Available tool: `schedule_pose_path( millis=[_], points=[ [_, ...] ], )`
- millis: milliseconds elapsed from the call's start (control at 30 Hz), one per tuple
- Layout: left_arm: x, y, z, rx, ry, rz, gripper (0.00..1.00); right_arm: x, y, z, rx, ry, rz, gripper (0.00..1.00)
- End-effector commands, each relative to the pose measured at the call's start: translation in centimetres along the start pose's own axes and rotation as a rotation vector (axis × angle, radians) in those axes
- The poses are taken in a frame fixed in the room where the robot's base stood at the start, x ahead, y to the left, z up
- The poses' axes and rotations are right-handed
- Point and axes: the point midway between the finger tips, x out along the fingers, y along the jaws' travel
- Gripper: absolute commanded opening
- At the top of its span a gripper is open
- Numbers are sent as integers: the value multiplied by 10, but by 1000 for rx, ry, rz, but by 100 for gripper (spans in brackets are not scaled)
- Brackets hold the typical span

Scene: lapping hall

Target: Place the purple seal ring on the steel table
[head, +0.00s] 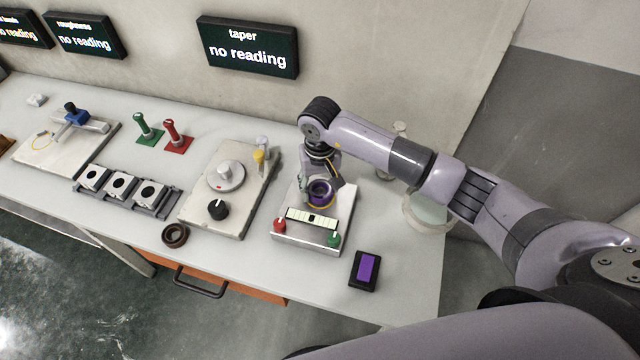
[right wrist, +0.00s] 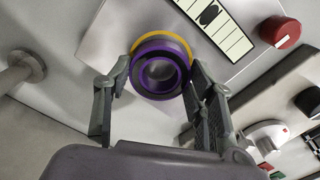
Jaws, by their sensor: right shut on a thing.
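The purple seal ring (head: 321,193) is over the top of the steel table (head: 291,235), a boxy steel unit with a red knob, a green knob and a striped strip. My right gripper (head: 321,181) reaches down from above and is shut on the ring. In the right wrist view the ring (right wrist: 160,68) sits between the two fingers of the gripper (right wrist: 158,76). A yellow circle (right wrist: 203,46) on the steel surface shows partly behind the ring. I cannot tell whether the ring touches the surface. My left gripper is out of view.
A brown ring (head: 175,235) lies on the bench (head: 225,262), left of the steel table. A plate with a black knob (head: 218,209) stands beside it. A black box with a purple top (head: 366,269) is at front right. A round glass-like dish (head: 429,212) is behind my arm.

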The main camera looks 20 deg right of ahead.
Motion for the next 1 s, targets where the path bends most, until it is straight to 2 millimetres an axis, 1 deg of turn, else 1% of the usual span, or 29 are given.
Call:
schedule_pose_path(
  millis=[100, 333, 467, 500, 800, 1000],
  points=[
    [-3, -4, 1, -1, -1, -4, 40, 7, 0, 0, 0, 0, 0, 22],
    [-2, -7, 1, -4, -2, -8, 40, 8, 0, 0, -1, 2, 0, 22],
    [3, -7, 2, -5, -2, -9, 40, 12, 0, 0, -1, 2, 0, 22],
    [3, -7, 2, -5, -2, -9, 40, 12, 0, 0, -1, 1, 0, 51],
    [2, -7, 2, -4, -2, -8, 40, 11, 0, 0, -1, 1, 0, 70],
    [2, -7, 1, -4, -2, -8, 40, 10, 0, 0, -1, 1, 0, 70]
  ],
)
